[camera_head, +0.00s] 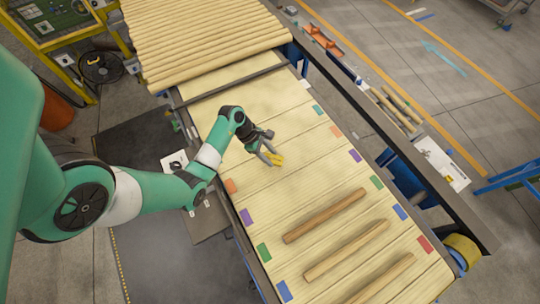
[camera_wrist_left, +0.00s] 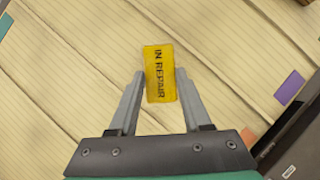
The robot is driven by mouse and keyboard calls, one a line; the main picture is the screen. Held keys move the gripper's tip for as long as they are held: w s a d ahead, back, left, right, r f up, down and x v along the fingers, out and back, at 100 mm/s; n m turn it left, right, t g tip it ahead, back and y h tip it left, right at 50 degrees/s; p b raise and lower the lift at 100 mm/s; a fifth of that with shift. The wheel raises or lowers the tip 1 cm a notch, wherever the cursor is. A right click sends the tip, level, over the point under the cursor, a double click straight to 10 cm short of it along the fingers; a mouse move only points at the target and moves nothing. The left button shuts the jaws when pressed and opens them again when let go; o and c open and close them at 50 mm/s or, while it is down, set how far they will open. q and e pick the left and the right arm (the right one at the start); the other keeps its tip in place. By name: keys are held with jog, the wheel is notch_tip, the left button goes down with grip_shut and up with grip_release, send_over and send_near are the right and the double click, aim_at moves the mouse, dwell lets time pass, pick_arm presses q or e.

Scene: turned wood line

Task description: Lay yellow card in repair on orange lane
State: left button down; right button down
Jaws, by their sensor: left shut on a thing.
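The yellow card (camera_head: 277,158), printed "IN REPAIR", is held between the fingers of my left gripper (camera_head: 268,154). In the left wrist view the card (camera_wrist_left: 159,73) sits between the two grey fingertips of the gripper (camera_wrist_left: 159,84). In the head view the card overlaps the orange lane (camera_head: 300,150); I cannot tell its height above the slats. That lane has an orange tag (camera_head: 230,186) at its left end and another (camera_head: 336,131) at its right end. An orange tag (camera_wrist_left: 250,133) also shows in the wrist view. My right gripper is not in view.
Purple (camera_head: 246,217), green (camera_head: 264,252) and blue (camera_head: 284,291) tags mark neighbouring lanes. Three wooden spindles (camera_head: 325,215) lie on the lower lanes. Stacked round rods (camera_head: 205,35) fill the upper end. A dark side rail (camera_head: 400,140) runs along the right. The orange lane is otherwise bare.

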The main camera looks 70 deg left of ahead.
aim_at(267, 156)
pick_arm(q)
jog(key=shift+w+f, duration=0.1)
jog(key=shift+f, duration=1.6)
jog(key=shift+f+b, duration=0.15)
jog(key=shift+b, duration=0.15)
jog(key=shift+c, duration=1.8)
grip_release()
jog(key=shift+a+r, duration=0.1)
jog(key=shift+r, duration=0.35)
jog(key=p+v, duration=0.2)
jog(key=v, duration=0.9)
jog(key=shift+s+r, duration=0.15)
jog(key=shift+s, duration=0.05)
jog(key=shift+a, duration=0.15)
